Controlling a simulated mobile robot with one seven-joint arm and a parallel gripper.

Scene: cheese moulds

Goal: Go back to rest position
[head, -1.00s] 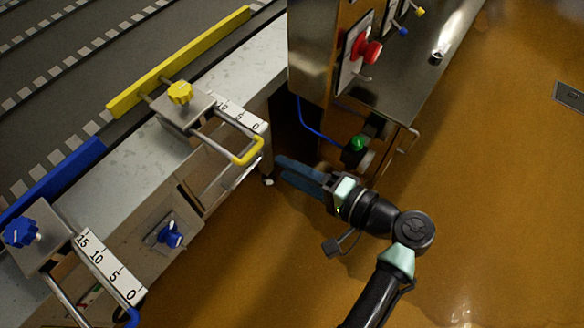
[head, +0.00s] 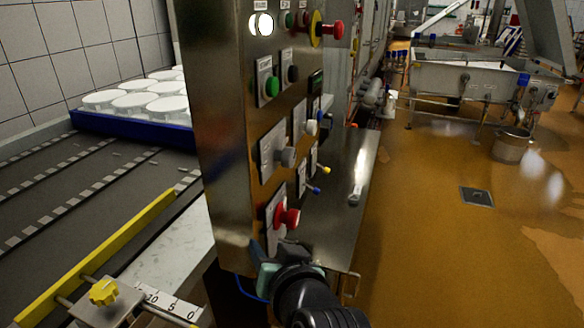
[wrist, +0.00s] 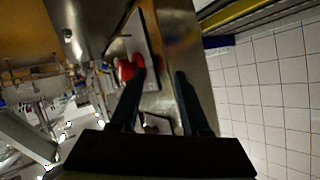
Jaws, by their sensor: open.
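My gripper (head: 258,252) shows at the bottom centre of the head view, in front of the lower part of a stainless steel control cabinet (head: 222,150). In the wrist view my gripper (wrist: 158,76) is open, its two dark fingers apart with nothing between them. A red knob (head: 287,217) on the cabinet front lies just above the gripper in the head view. A red control (wrist: 128,68) shows beside the left finger in the wrist view. I cannot tell how far the fingers are from the cabinet.
The cabinet carries several buttons and switches, including a green button (head: 272,86) and a red emergency knob (head: 335,30). A conveyor (head: 95,195) with a yellow guide rail (head: 95,258) is at left; white moulds (head: 132,103) stand behind. Open orange floor (head: 420,230) lies right.

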